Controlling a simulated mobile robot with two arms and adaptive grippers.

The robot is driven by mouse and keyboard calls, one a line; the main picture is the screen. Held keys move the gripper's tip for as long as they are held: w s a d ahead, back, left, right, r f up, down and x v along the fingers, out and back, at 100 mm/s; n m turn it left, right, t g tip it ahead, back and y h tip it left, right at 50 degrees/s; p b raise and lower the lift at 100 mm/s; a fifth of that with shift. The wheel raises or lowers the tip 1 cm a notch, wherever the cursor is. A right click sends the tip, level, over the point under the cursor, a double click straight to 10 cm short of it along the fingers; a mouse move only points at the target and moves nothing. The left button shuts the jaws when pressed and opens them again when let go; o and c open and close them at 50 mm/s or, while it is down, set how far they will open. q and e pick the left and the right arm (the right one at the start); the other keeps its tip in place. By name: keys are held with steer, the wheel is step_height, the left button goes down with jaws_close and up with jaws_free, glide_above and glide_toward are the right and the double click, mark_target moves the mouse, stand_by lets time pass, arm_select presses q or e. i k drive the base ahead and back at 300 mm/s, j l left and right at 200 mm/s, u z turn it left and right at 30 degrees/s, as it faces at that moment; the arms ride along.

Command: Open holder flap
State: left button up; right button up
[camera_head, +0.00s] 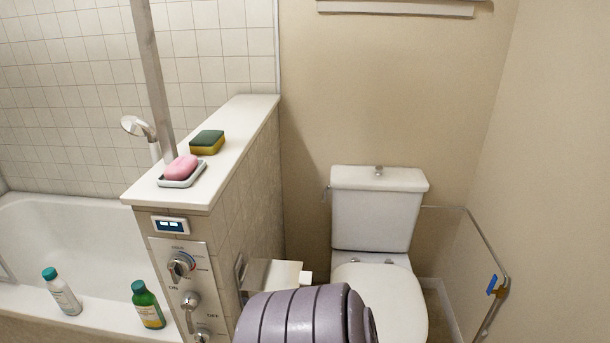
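The paper holder (270,274) is a metallic piece with a flap, mounted low on the right side of the tiled half wall. Its flap looks roughly level from this view, and its exact angle cannot be told. A small white piece, perhaps paper, shows at its right end. A grey-purple link of my arm covers the space below and in front of the holder, hiding its lower part. Neither gripper shows, so I cannot see where they are relative to the flap.
The toilet (380,220) stands right of the holder. A metal rail (485,245) with a blue piece is by the right wall. The half wall's ledge (240,120) bears a sponge (208,142) and pink soap (181,168). Two bottles stand on the bathtub rim (105,318).

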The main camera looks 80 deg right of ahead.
mark_target(259, 276)
steer(key=z, duration=0.5)
steer(key=l+z, duration=0.1)
steer(key=z, duration=0.4)
steer(key=k+l+z, duration=0.1)
steer(key=z, duration=0.9)
steer(key=l+z, duration=0.15)
steer(key=z, duration=0.35)
